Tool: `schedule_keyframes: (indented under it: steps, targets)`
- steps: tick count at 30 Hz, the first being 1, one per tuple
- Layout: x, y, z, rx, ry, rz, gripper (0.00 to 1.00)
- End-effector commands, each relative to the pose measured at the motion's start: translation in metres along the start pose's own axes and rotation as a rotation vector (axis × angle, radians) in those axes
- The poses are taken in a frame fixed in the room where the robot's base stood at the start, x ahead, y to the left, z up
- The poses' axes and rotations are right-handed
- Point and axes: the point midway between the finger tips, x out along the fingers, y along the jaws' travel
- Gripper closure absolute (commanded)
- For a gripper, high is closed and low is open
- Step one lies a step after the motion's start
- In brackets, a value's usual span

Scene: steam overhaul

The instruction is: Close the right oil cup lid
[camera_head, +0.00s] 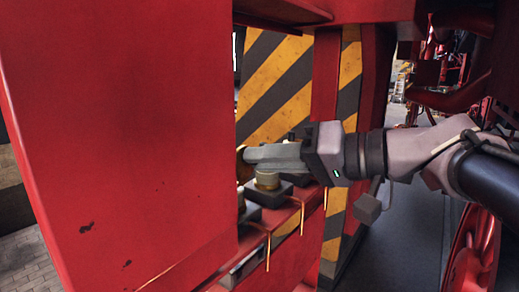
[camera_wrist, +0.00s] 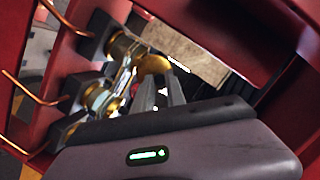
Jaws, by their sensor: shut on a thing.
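My gripper (camera_head: 250,154) reaches in from the right, low over a row of brass oil cups. A brass oil cup (camera_head: 267,180) stands on a dark block just below the fingers in the head view. In the wrist view the fingers (camera_wrist: 160,88) are close together, with their tips at a rounded brass lid (camera_wrist: 154,65). The lid's edge also shows just past the fingertips in the head view (camera_head: 240,153). The lid is raised beside the farthest cup (camera_wrist: 120,46); its hinge is hidden. Another brass cup (camera_wrist: 97,96) sits nearer. The fingers partly hide the contact.
A large red panel (camera_head: 120,140) stands close on the left. Copper pipes (camera_head: 268,245) run down from the red ledge below the cups. A yellow-and-black striped plate (camera_head: 272,85) is behind the gripper. Open floor (camera_head: 415,225) lies to the right.

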Motion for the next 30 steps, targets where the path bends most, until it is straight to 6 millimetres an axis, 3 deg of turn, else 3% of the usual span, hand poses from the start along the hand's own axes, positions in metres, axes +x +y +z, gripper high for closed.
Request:
schedule_keyframes:
  steps: [1, 12, 30]
  targets:
    - [0.001, -0.008, -0.007, 0.004, -0.030, 0.025, 1.00]
    - [0.018, -0.018, -0.023, 0.066, -0.279, 0.264, 1.00]
    - [0.045, -0.017, -0.028, 0.138, -0.572, 0.551, 1.00]
